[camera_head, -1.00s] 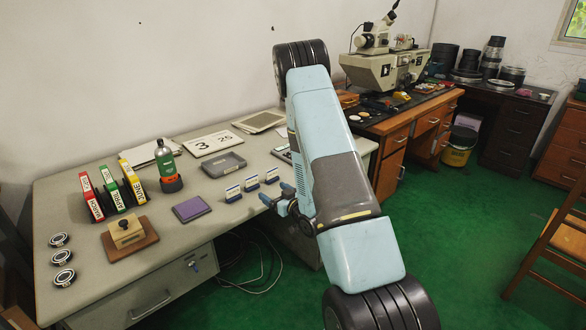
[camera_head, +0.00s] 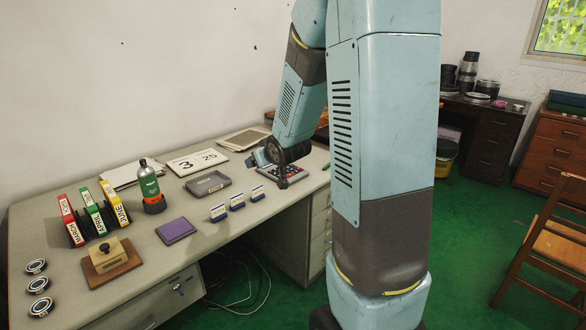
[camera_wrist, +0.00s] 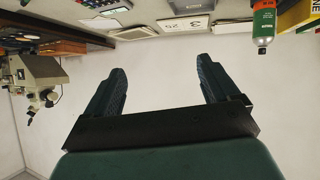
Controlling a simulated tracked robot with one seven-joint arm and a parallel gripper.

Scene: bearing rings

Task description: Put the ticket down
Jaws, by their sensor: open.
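Three small white cards in blue stands stand in a row near the desk's front edge: a left card (camera_head: 218,213), a middle card (camera_head: 237,202) and a right card (camera_head: 257,193). I cannot tell which is the ticket. My gripper (camera_head: 268,170) is beyond the right card, above the desk close to the calculator (camera_head: 290,172). In the wrist view my gripper (camera_wrist: 160,78) has its two dark fingers wide apart, with nothing between them. The wrist view is upside down.
The grey desk (camera_head: 208,257) also carries a purple pad (camera_head: 177,230), a grey tray (camera_head: 207,184), a bottle (camera_head: 149,182), a calendar (camera_head: 198,162), binders (camera_head: 95,217), a wooden stamp block (camera_head: 110,259) and bearing rings (camera_head: 39,286). A chair (camera_head: 550,240) stands right.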

